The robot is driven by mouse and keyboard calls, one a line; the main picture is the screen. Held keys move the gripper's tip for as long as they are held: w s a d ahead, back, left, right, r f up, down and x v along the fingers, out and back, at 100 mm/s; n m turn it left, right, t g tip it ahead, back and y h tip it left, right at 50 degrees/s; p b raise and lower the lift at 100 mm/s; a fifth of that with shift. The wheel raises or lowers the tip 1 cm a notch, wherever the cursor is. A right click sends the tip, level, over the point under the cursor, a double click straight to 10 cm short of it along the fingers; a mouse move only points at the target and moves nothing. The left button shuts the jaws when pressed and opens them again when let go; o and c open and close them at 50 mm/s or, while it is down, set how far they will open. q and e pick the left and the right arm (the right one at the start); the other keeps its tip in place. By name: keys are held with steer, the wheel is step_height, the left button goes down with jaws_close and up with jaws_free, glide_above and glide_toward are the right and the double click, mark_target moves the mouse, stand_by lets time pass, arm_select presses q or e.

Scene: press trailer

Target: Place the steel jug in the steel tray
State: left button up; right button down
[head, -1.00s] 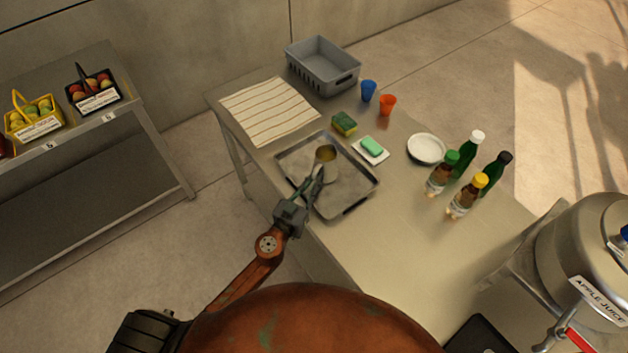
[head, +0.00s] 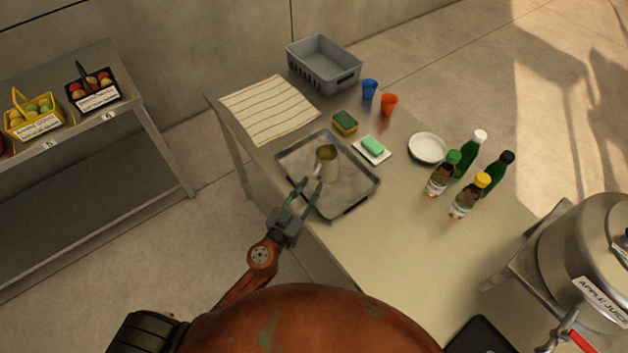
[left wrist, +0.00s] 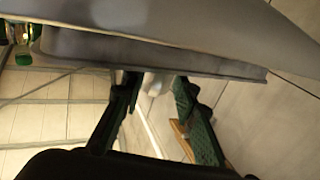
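The steel jug (head: 328,162) stands in the steel tray (head: 348,192) on the table, near the tray's middle. It looks upright. My left gripper (head: 309,188) is just in front of the jug, over the tray's near edge, with its fingers spread and nothing held. In the left wrist view the two fingers of my left gripper (left wrist: 158,88) also show apart. Large grey surfaces fill the top of that view, and I cannot tell the jug among them. My right gripper is in neither view.
A striped cloth (head: 268,110) lies left of the tray, with a grey basket (head: 322,68) behind. A sponge (head: 345,123), a soap dish (head: 383,157), two cups, a white plate (head: 427,148) and several bottles stand behind and right. The juice dispenser (head: 585,250) is far right.

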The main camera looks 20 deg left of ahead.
arm_select(q)
steer(key=shift+b+v, duration=1.05)
steer(key=shift+v, duration=3.15)
